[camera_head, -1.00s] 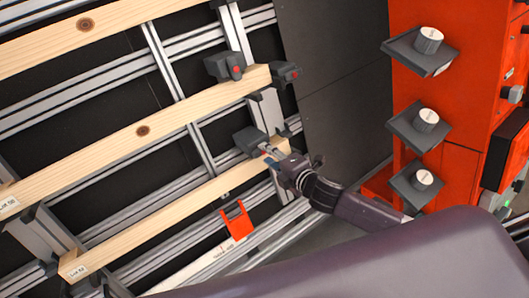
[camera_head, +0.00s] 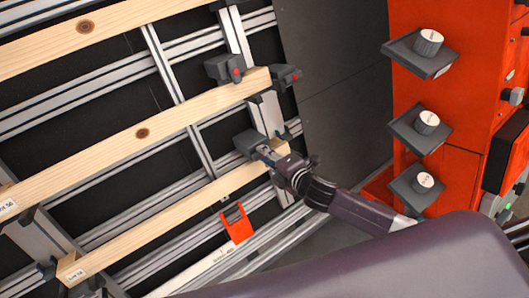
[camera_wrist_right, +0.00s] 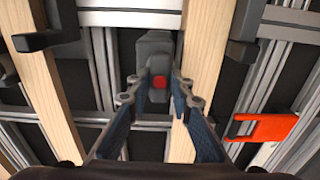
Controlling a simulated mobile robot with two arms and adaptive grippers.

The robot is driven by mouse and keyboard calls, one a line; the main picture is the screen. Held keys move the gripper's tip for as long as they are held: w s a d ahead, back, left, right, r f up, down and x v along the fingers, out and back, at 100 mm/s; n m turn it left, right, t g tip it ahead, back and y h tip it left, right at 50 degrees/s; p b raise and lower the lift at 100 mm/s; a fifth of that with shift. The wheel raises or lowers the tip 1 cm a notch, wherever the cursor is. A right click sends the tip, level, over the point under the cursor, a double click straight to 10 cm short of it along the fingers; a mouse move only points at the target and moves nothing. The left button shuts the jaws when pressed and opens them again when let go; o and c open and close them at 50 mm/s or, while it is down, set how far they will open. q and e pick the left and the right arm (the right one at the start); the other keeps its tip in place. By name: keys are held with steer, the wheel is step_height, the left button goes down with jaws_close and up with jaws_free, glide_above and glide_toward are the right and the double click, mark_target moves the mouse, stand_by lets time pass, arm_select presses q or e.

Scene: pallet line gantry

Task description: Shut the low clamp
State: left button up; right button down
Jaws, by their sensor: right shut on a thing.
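The low clamp is a dark grey block (camera_head: 248,141) by the right end of the lowest wooden plank (camera_head: 165,214), on its upper side. In the right wrist view the clamp (camera_wrist_right: 158,48) shows a red button on its front, close beside the plank (camera_wrist_right: 205,65); I cannot tell whether they touch. My right gripper (camera_head: 265,153) reaches in from the lower right. In the wrist view its fingers (camera_wrist_right: 157,93) are closed around the clamp's red-buttoned front, one on each side. The gripper hides part of the clamp and plank end. My left gripper is not in view.
A higher clamp block (camera_head: 224,67) and another dark block (camera_head: 286,76) flank the middle plank's end (camera_head: 140,133). An orange bracket (camera_head: 237,224) sits below the lowest plank. An orange cabinet (camera_head: 465,75) with several dark shelves stands at the right.

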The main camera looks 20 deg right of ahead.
steer(key=m+p, duration=0.4)
steer(key=m, duration=1.1)
steer(key=shift+m+p, duration=0.4)
steer(key=m+p, duration=0.1)
steer(key=m, duration=0.2)
steer(key=c, duration=1.8)
jaws_free()
steer(key=shift+c, duration=0.2)
